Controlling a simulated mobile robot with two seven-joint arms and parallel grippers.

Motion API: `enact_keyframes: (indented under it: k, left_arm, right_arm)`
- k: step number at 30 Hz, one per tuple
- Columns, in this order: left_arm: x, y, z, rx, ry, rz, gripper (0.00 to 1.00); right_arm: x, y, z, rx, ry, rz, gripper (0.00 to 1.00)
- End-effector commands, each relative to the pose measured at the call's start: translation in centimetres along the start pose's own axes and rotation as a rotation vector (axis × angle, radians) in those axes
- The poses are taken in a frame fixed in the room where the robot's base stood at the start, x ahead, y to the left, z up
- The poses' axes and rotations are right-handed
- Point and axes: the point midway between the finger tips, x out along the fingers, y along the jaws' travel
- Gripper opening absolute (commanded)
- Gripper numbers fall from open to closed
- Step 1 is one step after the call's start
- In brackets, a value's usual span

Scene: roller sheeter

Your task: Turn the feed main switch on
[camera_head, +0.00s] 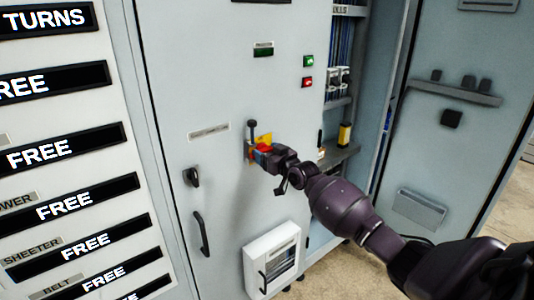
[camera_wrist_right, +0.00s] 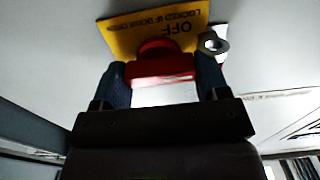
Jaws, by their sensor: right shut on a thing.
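The feed main switch is a red handle (camera_head: 263,147) on a yellow plate (camera_head: 265,138) on the grey cabinet door. In the right wrist view the red handle (camera_wrist_right: 163,60) sits in front of the yellow plate (camera_wrist_right: 122,32), which reads OFF and LOCKED upside down. My right gripper (camera_wrist_right: 163,78) has one finger on each side of the handle and is shut on it. In the head view my right gripper (camera_head: 272,154) partly covers the switch. The handle's exact angle is hard to tell. My left gripper is not in view.
A black-knobbed lever (camera_head: 252,126) stands close by the yellow plate. A black rotary handle (camera_head: 192,177) and a door pull (camera_head: 201,234) are lower left. A white-framed box (camera_head: 271,262) sits below. An open compartment (camera_head: 340,100) is to the right.

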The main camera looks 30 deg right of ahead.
Motion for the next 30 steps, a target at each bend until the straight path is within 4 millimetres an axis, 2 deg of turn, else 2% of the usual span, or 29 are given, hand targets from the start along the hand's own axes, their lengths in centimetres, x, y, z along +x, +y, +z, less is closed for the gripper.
enact_keyframes:
  k: [11,30]
  left_arm:
    - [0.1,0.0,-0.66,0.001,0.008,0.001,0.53]
    - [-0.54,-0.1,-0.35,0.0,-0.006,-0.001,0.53]
  right_arm:
    - [-0.01,0.01,-0.04,0.131,0.0,0.0,0.44]
    - [0.0,0.08,0.07,0.719,-0.001,0.0,0.44]
